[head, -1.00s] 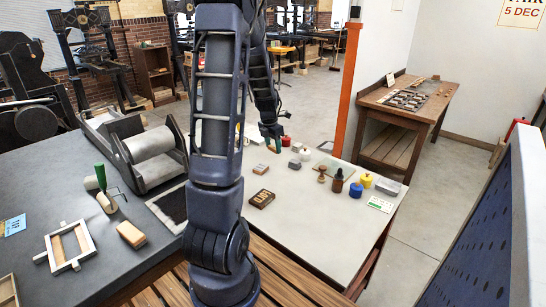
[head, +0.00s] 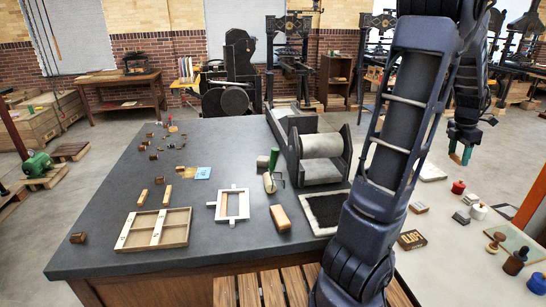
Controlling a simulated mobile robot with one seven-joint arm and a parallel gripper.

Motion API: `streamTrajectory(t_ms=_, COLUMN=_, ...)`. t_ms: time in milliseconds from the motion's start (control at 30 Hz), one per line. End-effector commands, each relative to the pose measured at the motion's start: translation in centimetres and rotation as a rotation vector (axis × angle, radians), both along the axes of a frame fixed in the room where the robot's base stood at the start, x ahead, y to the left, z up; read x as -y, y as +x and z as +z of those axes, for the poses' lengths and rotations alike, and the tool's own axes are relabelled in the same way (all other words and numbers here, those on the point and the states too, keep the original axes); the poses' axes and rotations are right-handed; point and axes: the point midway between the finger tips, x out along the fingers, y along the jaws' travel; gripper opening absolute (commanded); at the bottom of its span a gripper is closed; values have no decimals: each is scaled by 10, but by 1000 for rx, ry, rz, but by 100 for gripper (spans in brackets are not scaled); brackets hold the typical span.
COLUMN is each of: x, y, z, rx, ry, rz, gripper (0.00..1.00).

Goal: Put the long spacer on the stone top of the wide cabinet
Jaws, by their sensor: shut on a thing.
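My gripper (head: 460,155) is at the right of the head view, raised above the far part of the light table. It is shut on a thin brownish piece (head: 454,158), which fits the long spacer. The piece is small here and partly hidden by the teal fingertips. The wide cabinet's dark grey stone top (head: 95,240) fills the middle and left, well to the left of my gripper. My arm crosses in front of the cabinet's right end.
The stone top bears a divided wooden tray (head: 182,242), a white-edged frame (head: 218,212), a wooden block (head: 280,218), a roller press (head: 320,158) and several small pieces. Bare stone shows at the front left.

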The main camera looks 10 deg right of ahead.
Motion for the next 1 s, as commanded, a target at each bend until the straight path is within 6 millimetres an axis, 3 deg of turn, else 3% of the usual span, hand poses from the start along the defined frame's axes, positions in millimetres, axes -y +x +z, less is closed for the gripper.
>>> streamTrajectory(t_ms=133, x=0, y=1, z=36, rx=2, ry=-2, rz=1, gripper=32)
streamTrajectory(t_ms=467, x=-16, y=61, z=33, rx=1, ry=0, rz=-152, gripper=32)
streamTrajectory(t_ms=767, x=-52, y=143, z=35, rx=-1, ry=1, rz=-373, gripper=32)
streamTrajectory(t_ms=1000, x=-94, y=212, z=37, rx=-1, ry=0, rz=-575, gripper=32)
